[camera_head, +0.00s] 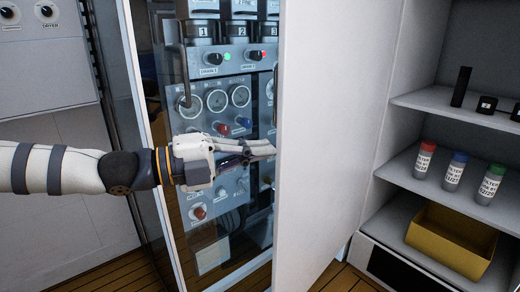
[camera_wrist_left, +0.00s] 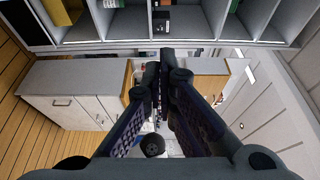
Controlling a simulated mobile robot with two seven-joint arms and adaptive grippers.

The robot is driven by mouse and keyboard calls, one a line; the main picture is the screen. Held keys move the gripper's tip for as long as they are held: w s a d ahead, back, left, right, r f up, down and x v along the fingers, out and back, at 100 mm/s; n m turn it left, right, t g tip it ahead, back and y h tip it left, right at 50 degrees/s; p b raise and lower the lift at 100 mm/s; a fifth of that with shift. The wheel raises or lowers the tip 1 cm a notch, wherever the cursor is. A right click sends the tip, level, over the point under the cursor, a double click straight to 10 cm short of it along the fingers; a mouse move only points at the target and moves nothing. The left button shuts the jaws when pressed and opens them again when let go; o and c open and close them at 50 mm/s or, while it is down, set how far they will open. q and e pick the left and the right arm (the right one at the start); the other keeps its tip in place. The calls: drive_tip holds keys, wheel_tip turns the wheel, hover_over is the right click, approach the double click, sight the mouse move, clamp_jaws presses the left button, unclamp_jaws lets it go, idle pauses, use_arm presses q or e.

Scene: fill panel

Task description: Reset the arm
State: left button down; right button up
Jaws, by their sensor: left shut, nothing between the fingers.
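My left arm comes in from the left at mid-height. My left gripper (camera_head: 268,149) is shut and empty, its fingers pointing right in front of the grey fill panel (camera_head: 228,75). The fingertips end close to the edge of the white open door or wall panel (camera_head: 325,150); I cannot tell whether they touch it. In the left wrist view the fingers of the gripper (camera_wrist_left: 164,65) come together with nothing held between them. The gripper hides part of the panel's middle. My right gripper is not in view.
Right of the white panel, shelves (camera_head: 405,178) hold bottles with red (camera_head: 424,160), blue (camera_head: 454,171) and green (camera_head: 490,184) caps. A yellow bin (camera_head: 450,240) sits below. A dryer unit (camera_head: 45,60) is at left. The wooden floor (camera_head: 115,278) shows below.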

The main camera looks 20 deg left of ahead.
use_arm(q)
drive_tip(key=s+d+f+m+g+y, duration=0.2)
drive_tip(key=s+d+f+m+g, duration=0.15)
drive_tip(key=f, duration=0.55)
drive_tip(key=s+d+f+m+g+y, duration=0.1)
drive_tip(key=s+d+f+m+g, duration=0.15)
drive_tip(key=s+f+m, duration=0.45)
drive_tip(key=s+a+f+m+g+y, duration=0.1)
drive_tip(key=s+f+m+g+y, duration=0.2)
drive_tip(key=f, duration=0.5)
drive_tip(key=s+a+f+m+g+y, duration=0.1)
drive_tip(key=s+f+m, duration=0.2)
drive_tip(key=s+f, duration=0.35)
drive_tip(key=s+a+f+m+g+y, duration=0.1)
drive_tip(key=s+a+f+m+y, duration=0.2)
drive_tip(key=s+m, duration=0.8)
drive_tip(key=s+a+f+m+g+y, duration=0.2)
drive_tip(key=s+a+f+m+y, duration=0.2)
drive_tip(key=s+a+f+m, duration=0.3)
drive_tip(key=s+a+m+p, duration=0.1)
drive_tip(key=s+m, duration=0.3)
drive_tip(key=m, duration=0.4)
drive_tip(key=shift+a, duration=0.15)
